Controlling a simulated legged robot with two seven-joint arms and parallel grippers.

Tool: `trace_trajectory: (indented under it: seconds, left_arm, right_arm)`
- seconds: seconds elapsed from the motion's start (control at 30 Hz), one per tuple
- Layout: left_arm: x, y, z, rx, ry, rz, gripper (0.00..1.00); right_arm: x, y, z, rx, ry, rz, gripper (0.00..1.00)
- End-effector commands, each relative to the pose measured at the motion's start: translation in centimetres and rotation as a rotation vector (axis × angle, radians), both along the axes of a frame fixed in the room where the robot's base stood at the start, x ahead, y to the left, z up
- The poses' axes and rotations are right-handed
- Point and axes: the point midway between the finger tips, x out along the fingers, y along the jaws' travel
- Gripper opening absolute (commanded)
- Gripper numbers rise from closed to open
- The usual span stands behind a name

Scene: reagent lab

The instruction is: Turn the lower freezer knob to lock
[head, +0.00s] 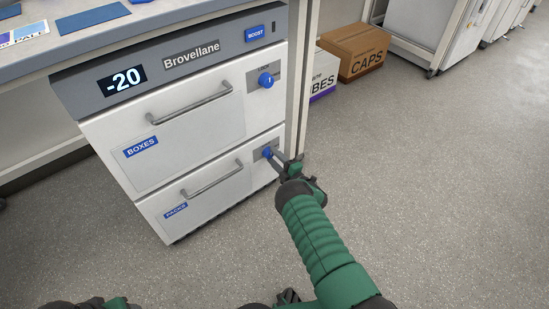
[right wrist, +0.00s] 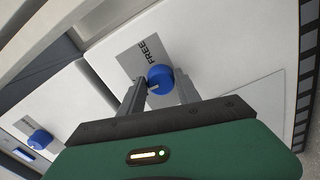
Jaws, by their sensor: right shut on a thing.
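The white freezer (head: 180,128) has two drawers with a blue knob on each. The lower knob (head: 267,153) is on a grey plate at the right of the lower drawer, marked PACKS. My right gripper (head: 273,156) is shut on this knob. In the right wrist view the knob (right wrist: 161,76) sits between the two fingers (right wrist: 160,92), with a pale mark on its near side. The word FREE shows on its plate (right wrist: 138,52). The upper knob (head: 266,80) is untouched. Dark and green parts of mine show at the bottom edge; the left gripper's jaws are not clear.
Bar handles (head: 212,180) stick out from both drawers, left of the knobs. A pale bench post (head: 303,80) stands close to the freezer's right side. A CAPS box (head: 358,50) and a white box (head: 325,75) stand behind it. The floor (head: 430,170) at right is clear.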

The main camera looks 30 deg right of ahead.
Motion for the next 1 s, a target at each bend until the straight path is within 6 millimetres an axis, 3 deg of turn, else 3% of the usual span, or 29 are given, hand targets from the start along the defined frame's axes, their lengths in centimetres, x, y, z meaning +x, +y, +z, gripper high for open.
trace_trajectory:
  seconds: [0.7,0.73,0.9,1.0]
  left_arm:
    - [-0.01,0.0,0.03,0.0,0.0,0.0,0.61]
    - [0.0,0.0,0.03,0.0,0.0,0.0,0.61]
    - [0.0,0.0,0.03,0.0,0.0,0.0,0.61]
    - [0.0,0.0,0.04,0.0,0.0,0.0,0.61]
  right_arm:
    - [-0.1,0.4,-0.46,-0.082,0.003,0.009,0.0]
    - [-0.1,0.41,-0.46,-0.082,0.003,0.009,0.41]
    - [-0.08,0.29,-0.33,-0.081,0.0,0.007,0.61]
    - [-0.07,0.22,-0.23,-0.081,-0.001,0.005,0.61]
